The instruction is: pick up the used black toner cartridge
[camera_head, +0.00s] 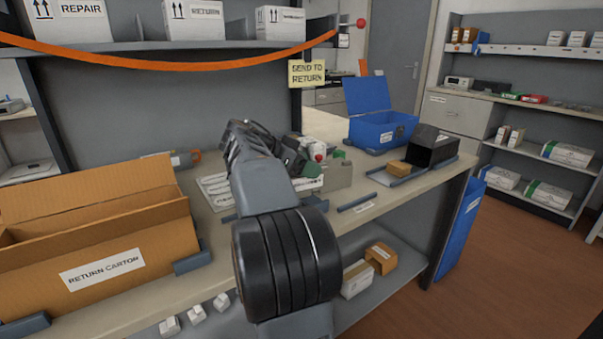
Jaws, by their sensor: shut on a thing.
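My gripper (281,150) is over the middle of the workbench, past my arm's wrist. It is shut on a dark, cartridge-like thing (297,161), which I take to be the used black toner cartridge. My arm hides much of it, and the fingertips are hard to make out. I cannot tell whether it is clear of the things under it. A grey block with a red button (319,157) and green parts is right beside it.
An open return carton (158,240) stands on the bench (225,265) at left. At right are an open blue case (372,132), a black open-fronted box (434,139) and a small brown box (398,168). An orange strap (160,66) hangs across the upper shelf.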

